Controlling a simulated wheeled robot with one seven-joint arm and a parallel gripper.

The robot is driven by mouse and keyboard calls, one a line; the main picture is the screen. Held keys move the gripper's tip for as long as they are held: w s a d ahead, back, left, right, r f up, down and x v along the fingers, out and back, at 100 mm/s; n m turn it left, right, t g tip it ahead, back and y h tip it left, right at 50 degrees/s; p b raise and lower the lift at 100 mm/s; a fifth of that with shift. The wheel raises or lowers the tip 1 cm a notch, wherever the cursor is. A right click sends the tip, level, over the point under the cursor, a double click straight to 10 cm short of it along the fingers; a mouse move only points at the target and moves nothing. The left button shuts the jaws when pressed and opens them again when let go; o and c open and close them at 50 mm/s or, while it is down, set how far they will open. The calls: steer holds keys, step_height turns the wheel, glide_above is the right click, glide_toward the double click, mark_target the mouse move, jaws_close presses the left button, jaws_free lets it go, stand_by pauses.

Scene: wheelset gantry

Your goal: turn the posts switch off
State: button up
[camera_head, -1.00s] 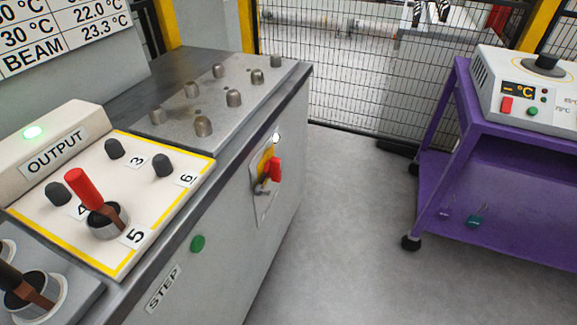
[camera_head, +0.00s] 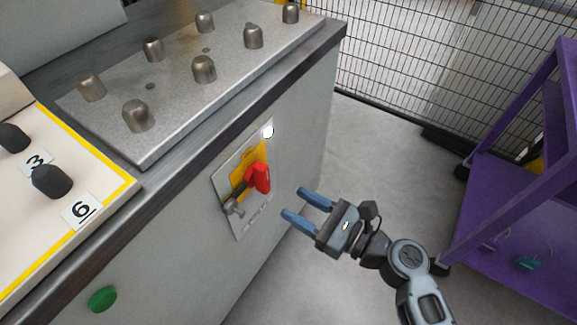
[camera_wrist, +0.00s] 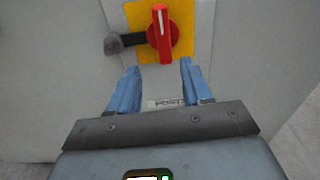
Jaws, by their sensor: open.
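The posts switch is a red rotary handle (camera_head: 258,177) on a yellow plate, fixed to a grey panel (camera_head: 228,181) on the cabinet's side. In the wrist view the red handle (camera_wrist: 161,33) stands upright with a white line on it. A grey rod with a round knob (camera_head: 233,207) sits beside the handle; it also shows in the wrist view (camera_wrist: 115,44). A small white lamp (camera_head: 268,131) is lit above the switch. My gripper (camera_head: 301,205) is open and empty, right of the switch and apart from it. In the wrist view its blue fingers (camera_wrist: 156,80) are below the handle.
The cabinet top carries several metal posts (camera_head: 204,69). A green button (camera_head: 103,299) is on the cabinet's side at lower left. A purple cart (camera_head: 505,190) stands at the right and a mesh fence (camera_head: 420,70) at the back. The grey floor between is clear.

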mark_target(268, 183)
steer(key=shift+y, duration=0.3)
steer(key=shift+w+d+r+x, duration=0.1)
steer(key=shift+x, duration=1.3)
steer(key=shift+w+d+r+x, duration=0.1)
steer(key=shift+x, duration=1.3)
steer(key=shift+w+d+r+x, duration=0.1)
steer(key=shift+x, duration=1.35)
steer(key=shift+c, duration=0.5)
jaws_close()
